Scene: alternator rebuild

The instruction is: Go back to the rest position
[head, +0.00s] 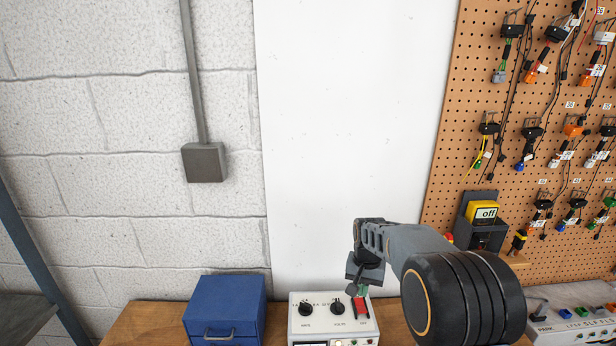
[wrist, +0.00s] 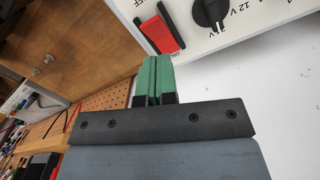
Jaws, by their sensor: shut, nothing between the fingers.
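My gripper (wrist: 153,80) shows in the wrist view with its two green fingers together and nothing between them. In the head view my gripper (head: 358,289) is partly hidden behind my arm, low and right of the middle. It is close in front of the white control box (head: 304,328), by that box's red switch (head: 361,308). In the wrist view the red switch (wrist: 155,36) and a black knob (wrist: 209,12) lie just beyond the fingertips. I cannot tell whether the fingers touch the box.
A blue drawer box (head: 224,308) stands left of the control box on the wooden bench (head: 150,325). A pegboard (head: 440,205) with hanging connectors is at the right, with a yellow "off" device (head: 483,212) at its lower left.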

